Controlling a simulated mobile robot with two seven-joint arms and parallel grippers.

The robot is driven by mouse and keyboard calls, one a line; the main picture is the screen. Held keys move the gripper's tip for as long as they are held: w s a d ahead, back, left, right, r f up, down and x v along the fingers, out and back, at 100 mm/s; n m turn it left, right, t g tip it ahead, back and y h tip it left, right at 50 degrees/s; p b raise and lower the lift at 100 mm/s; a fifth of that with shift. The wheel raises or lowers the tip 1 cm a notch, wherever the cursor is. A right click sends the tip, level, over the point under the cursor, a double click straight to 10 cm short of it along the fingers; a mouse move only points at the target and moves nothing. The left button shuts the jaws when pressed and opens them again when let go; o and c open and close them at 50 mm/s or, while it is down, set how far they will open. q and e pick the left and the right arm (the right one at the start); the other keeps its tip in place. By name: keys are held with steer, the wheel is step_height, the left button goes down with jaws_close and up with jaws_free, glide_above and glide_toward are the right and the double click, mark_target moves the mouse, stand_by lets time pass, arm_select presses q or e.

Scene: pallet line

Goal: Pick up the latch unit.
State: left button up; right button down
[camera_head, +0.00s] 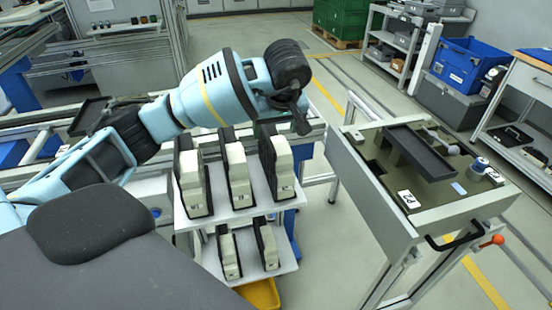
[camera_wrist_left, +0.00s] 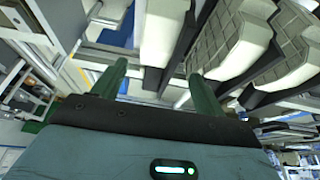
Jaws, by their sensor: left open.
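Cream-and-black units stand upright in a white two-level rack. The upper shelf (camera_head: 240,212) holds a left unit (camera_head: 191,182), a middle unit (camera_head: 237,172) and a right unit (camera_head: 281,166); two more units (camera_head: 229,253) stand below. I take these to be latch units, but cannot tell which one is meant. My left gripper (camera_head: 301,125) is above the rack's right end, near the top of the right unit. In the left wrist view, its green fingers (camera_wrist_left: 158,82) are apart, with cream units (camera_wrist_left: 242,42) beyond them. My right gripper is not in view.
A grey workstation (camera_head: 385,215) with a dark tray (camera_head: 420,152) on top stands right of the rack. An orange-knobbed handle (camera_head: 492,241) sticks out at its front. A yellow bin (camera_head: 260,294) is under the rack. Floor shows between rack and workstation.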

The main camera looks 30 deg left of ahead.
mark_target(275, 139)
arm_select(q)
steer(key=shift+x, duration=3.3)
steer(key=shift+w+d, duration=0.1)
steer(key=shift+w, duration=0.05)
jaws_close()
